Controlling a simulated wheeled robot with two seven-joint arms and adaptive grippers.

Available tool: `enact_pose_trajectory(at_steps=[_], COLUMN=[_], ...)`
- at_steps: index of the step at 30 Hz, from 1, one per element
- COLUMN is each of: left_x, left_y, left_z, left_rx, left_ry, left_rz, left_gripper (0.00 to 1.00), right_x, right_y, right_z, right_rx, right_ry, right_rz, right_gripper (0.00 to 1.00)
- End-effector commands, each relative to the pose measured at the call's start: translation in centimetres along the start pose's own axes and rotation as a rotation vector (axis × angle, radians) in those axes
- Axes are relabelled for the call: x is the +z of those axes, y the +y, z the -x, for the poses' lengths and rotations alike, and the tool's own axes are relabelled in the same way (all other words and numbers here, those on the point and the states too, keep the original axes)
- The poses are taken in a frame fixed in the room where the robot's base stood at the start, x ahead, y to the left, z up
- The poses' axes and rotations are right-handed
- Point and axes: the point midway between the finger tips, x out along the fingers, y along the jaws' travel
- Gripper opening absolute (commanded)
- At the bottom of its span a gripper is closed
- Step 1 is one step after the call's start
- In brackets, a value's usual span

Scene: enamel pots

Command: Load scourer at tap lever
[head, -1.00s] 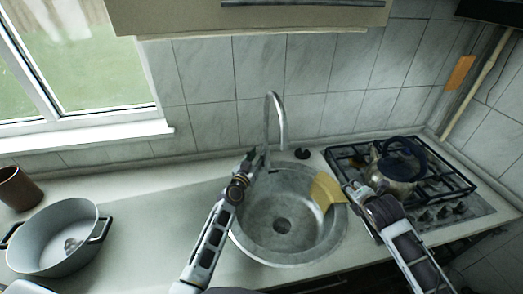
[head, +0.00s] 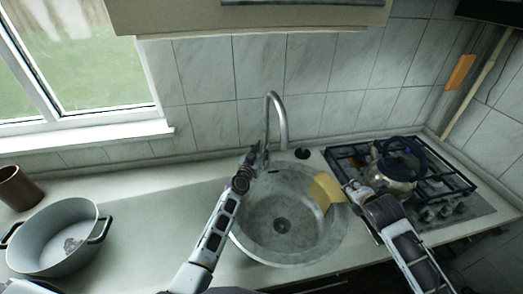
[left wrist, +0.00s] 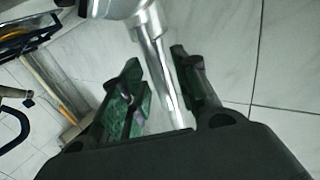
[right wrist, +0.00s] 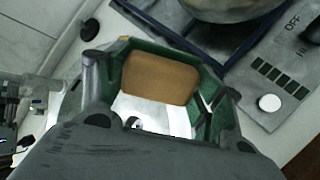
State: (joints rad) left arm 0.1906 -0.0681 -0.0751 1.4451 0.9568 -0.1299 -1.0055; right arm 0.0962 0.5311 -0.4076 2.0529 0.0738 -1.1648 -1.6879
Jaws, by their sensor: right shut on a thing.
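The yellow scourer (head: 326,190) is over the right side of the round steel sink, held by my right gripper (head: 346,190). In the right wrist view the scourer (right wrist: 160,78) sits between the closed fingers. The tap (head: 281,120) rises behind the sink. My left gripper (head: 259,156) is at the tap's base. In the left wrist view its green-padded fingers stand apart on either side of a shiny metal tap part (left wrist: 160,75). I cannot tell whether they touch it, or whether this part is the lever.
The sink (head: 255,245) is set in the counter (head: 150,215). A hob with a kettle (head: 396,165) is at right, close to my right gripper. A grey pot (head: 50,240) and brown mug (head: 17,187) stand at left. A black plug (head: 302,153) lies behind the sink.

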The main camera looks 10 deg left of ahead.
Motion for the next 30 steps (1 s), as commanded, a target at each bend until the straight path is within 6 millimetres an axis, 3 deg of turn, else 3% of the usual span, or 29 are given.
enact_pose_trajectory(at_steps=[1,8,30], left_x=[0.0,0.0,0.2], left_y=[0.0,0.0,-0.2], left_z=[0.0,0.0,0.2], left_rx=[0.000,0.000,-0.004], left_ry=[0.000,0.000,0.030], left_rz=[0.000,0.000,-0.003], left_gripper=[0.27,0.00,0.00], right_x=[0.0,0.0,-0.9], right_y=[0.0,0.0,-1.0], right_z=[0.0,0.0,-1.2], right_rx=[0.000,0.000,0.000], right_ry=[0.000,0.000,0.000], right_rz=[0.000,0.000,0.000], right_gripper=[0.47,0.47,0.47])
